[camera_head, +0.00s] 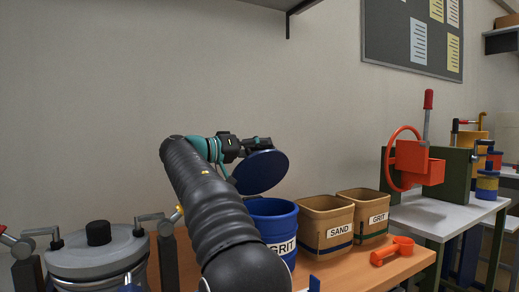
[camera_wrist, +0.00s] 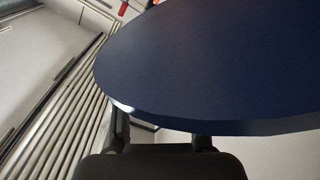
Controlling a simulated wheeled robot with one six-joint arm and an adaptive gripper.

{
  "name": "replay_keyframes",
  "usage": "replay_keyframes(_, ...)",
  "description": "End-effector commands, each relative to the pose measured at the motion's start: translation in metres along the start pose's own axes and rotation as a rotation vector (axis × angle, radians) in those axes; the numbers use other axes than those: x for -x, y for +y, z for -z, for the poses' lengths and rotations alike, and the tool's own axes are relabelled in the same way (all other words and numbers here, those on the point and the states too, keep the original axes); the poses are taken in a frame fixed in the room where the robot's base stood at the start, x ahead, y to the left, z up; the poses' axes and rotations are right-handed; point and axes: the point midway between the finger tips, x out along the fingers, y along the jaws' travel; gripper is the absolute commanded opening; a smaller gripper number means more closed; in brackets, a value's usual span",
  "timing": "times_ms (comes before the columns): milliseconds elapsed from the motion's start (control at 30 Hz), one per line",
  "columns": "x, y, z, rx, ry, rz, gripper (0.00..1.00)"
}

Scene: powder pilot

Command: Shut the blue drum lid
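The blue drum (camera_head: 272,222), labelled GRIT, stands on the wooden bench in the head view. Its dark blue round lid (camera_head: 262,173) is raised and tilted above the drum mouth. In the wrist view the lid (camera_wrist: 215,65) fills much of the upper right, its rim crossing in front of the fingers. My gripper (camera_head: 260,142) is at the lid's upper edge. In the wrist view its two fingers stand apart, with nothing seen gripped between them; their tips are partly hidden by the lid. I cannot tell whether they touch it.
Two tan bins, SAND (camera_head: 325,222) and GRIT (camera_head: 362,212), stand right of the drum. An orange scoop (camera_head: 392,251) lies in front of them. A grey clamped vessel (camera_head: 97,262) is at left. A red hand press (camera_head: 415,165) stands on a table at right.

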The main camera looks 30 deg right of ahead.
Motion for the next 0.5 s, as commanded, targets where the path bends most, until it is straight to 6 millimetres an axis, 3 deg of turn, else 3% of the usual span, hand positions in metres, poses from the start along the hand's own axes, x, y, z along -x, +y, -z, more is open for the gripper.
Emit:
replay_keyframes(267, 0.012, -0.001, 0.000, 0.000, 0.002, 0.002, 0.41)
replay_keyframes(500, 0.057, -0.001, 0.000, 0.001, 0.003, 0.004, 0.41)
